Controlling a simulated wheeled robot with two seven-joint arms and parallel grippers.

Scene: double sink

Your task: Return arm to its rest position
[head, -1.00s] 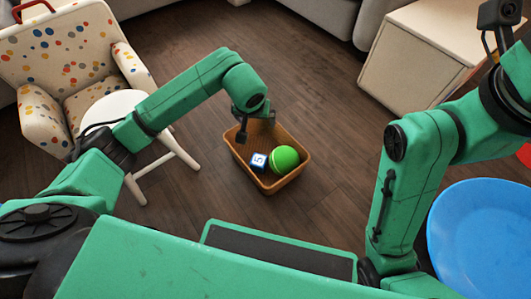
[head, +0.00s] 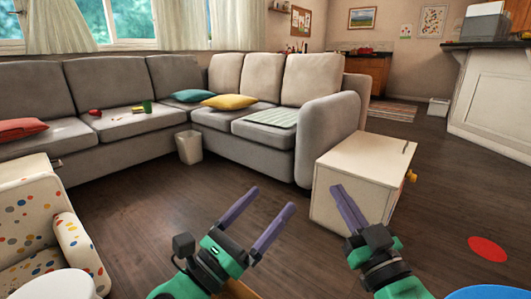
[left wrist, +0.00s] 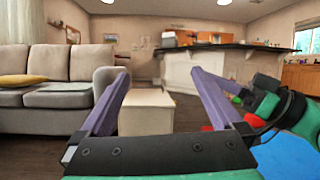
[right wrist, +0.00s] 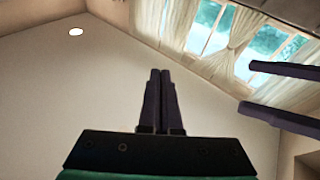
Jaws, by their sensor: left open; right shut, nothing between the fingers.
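My left gripper (head: 256,219) is raised in front of me, low in the middle of the head view. Its two purple fingers are spread wide with nothing between them. The fingers also show apart in the left wrist view (left wrist: 160,85). My right gripper (head: 345,205) is raised to the right of it, its fingers together and empty. The closed fingers also show in the right wrist view (right wrist: 160,90), pointing up toward the wall and ceiling. The two grippers are apart.
A white cabinet (head: 350,180) stands ahead on the right. A grey sofa (head: 120,130) and a small bin (head: 189,147) are further back. A dotted armchair (head: 40,225) is at left. A blue round thing (head: 490,292) and a red disc (head: 487,249) are at lower right. Open floor lies between.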

